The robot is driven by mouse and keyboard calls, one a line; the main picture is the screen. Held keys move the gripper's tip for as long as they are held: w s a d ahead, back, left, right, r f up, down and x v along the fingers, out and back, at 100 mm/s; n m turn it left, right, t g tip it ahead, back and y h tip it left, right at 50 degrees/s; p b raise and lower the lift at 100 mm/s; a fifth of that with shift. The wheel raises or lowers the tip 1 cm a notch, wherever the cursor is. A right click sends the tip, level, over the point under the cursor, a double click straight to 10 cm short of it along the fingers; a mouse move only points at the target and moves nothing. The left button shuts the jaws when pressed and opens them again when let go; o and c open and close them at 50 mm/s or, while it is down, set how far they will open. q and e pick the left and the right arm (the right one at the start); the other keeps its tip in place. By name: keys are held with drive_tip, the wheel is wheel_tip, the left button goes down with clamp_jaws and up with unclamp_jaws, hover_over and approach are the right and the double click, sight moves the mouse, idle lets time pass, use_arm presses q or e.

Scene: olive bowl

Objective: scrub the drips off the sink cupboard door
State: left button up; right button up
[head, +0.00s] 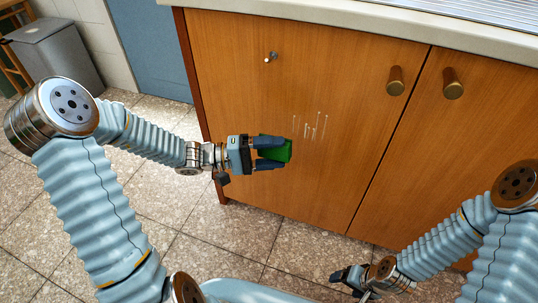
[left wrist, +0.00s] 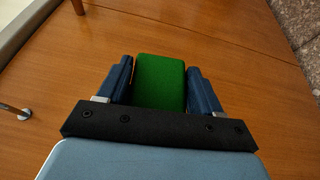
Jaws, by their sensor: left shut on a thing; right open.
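The sink cupboard door (head: 235,95) is orange-brown wood, and whitish drips (head: 312,127) run down its middle in the head view. My left gripper (head: 272,152) is shut on a green sponge (head: 283,149), just left of and slightly below the drips. The sponge (left wrist: 160,82) sits between both fingers of my left gripper (left wrist: 160,85) in the left wrist view, with the wood behind it. I cannot tell whether the sponge touches the door. The drips do not show in the left wrist view. My right gripper (head: 350,278) is open and low at the bottom right, away from the door.
A small metal hook (head: 271,57) sticks out of the door's upper left. Two brass knobs (head: 396,81) (head: 453,84) stand out to the right. The pale worktop (head: 300,19) overhangs above. A grey bin (head: 58,58) stands far left. The tiled floor (head: 230,240) below is clear.

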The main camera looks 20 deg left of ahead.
use_arm(q)
drive_tip(key=shift+w+d, duration=0.25)
drive_tip(key=shift+d, duration=0.15)
drive_tip(key=shift+w+d+m, duration=0.2)
drive_tip(key=shift+w+m, duration=0.05)
drive_tip(key=shift+m, duration=0.05)
drive_tip(key=w, duration=0.5)
drive_tip(key=shift+w+p, duration=0.25)
drive_tip(key=shift+p, duration=0.15)
use_arm(e)
drive_tip(key=shift+w+d+r, duration=0.2)
drive_tip(key=shift+d+r, duration=0.1)
use_arm(q)
drive_tip(key=shift+w+b, duration=0.3)
drive_tip(key=shift+w, duration=0.7)
use_arm(e)
drive_tip(key=shift+f, duration=0.3)
use_arm(q)
drive_tip(key=shift+d, duration=0.1)
